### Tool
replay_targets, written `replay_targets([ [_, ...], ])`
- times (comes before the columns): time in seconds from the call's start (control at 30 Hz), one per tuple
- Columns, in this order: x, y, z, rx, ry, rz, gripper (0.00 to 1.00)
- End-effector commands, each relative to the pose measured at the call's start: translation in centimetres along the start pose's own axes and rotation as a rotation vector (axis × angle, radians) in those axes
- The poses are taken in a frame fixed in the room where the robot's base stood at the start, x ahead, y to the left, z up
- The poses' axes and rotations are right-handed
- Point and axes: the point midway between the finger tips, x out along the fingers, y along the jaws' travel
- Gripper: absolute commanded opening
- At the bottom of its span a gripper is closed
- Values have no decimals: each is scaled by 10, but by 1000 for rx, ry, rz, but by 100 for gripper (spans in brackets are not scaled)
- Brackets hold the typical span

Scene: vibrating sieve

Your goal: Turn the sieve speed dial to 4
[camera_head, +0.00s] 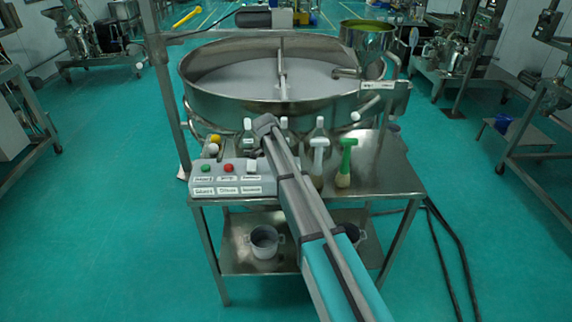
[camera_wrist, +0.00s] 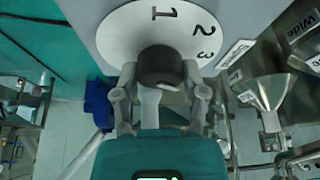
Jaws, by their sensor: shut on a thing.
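The speed dial is a dark round knob (camera_wrist: 160,66) in the wrist view. It sits in front of a white disc (camera_wrist: 122,32) with the numbers 1, 2 and 3 showing. The 1 is above the knob; 2 and 3 follow to the right. A 4 is not visible, and I cannot make out where the knob points. My gripper (camera_wrist: 160,78) is shut on the knob, one finger on each side. In the head view my arm hides the dial. The sieve (camera_head: 225,88) is a wide round metal pan behind my arm.
A control box (camera_head: 235,186) with green and red buttons stands left of my arm on the metal table (camera_head: 385,172). Labelled scoops or funnels (camera_wrist: 268,92) are at right in the wrist view.

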Motion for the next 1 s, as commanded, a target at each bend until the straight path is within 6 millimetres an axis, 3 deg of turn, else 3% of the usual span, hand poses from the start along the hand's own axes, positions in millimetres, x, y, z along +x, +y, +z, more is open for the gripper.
replay_targets([
  [0.3, 0, 0, 0, 106, -2, 45, 8],
  [0.73, 0, 1, 0, 118, -3, 50, 8],
  [0.77, 0, 1, 0, 117, -3, 50, 60],
  [0.93, 0, 0, 0, 117, -2, 49, 91],
  [1.0, 0, 0, 0, 117, -2, 49, 91],
])
